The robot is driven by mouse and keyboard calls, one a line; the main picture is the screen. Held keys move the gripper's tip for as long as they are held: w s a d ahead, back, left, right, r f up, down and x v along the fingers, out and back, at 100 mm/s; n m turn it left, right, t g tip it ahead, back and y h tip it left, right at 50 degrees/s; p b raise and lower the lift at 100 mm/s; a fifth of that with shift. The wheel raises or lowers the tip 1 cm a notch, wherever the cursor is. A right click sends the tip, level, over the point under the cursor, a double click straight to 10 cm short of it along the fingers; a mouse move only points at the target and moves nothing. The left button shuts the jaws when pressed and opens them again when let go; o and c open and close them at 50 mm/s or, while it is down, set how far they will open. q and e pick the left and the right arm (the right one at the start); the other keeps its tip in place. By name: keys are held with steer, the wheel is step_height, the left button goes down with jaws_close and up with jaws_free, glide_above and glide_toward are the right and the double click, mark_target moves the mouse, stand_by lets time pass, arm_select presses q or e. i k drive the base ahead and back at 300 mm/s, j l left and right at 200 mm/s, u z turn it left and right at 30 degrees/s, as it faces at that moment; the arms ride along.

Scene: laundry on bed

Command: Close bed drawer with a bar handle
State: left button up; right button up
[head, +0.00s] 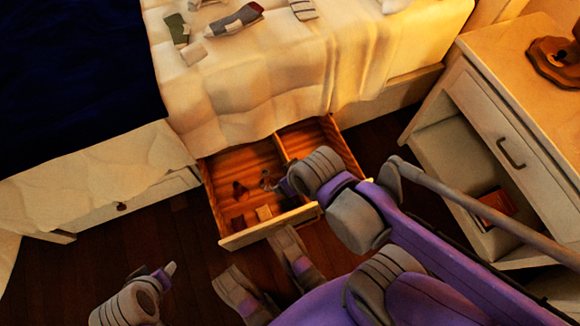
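The bed drawer (245,236) stands pulled out from under the bed, below the hanging cover. Its wooden inside shows a divider and a few small items. My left gripper (168,270) is at the lower left, apart from the drawer, over the floor. Both grippers are small and dark here, so their finger gap cannot be read.
A closed bed drawer with a round knob (122,206) is at the left. A nightstand (535,95) with a bar-handled drawer (510,153) and an open shelf stands at the right. Clothes (236,20) lie on the bed (270,75). Dark floor (180,235) is clear left of the open drawer.

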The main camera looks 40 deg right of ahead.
mark_target(245, 163)
steer(key=k+l, duration=1.1)
steer(key=k, duration=0.2)
steer(key=i+u, duration=0.1)
steer(key=u, duration=0.2)
steer(key=i+l+u, duration=0.1)
steer(key=u, duration=0.25)
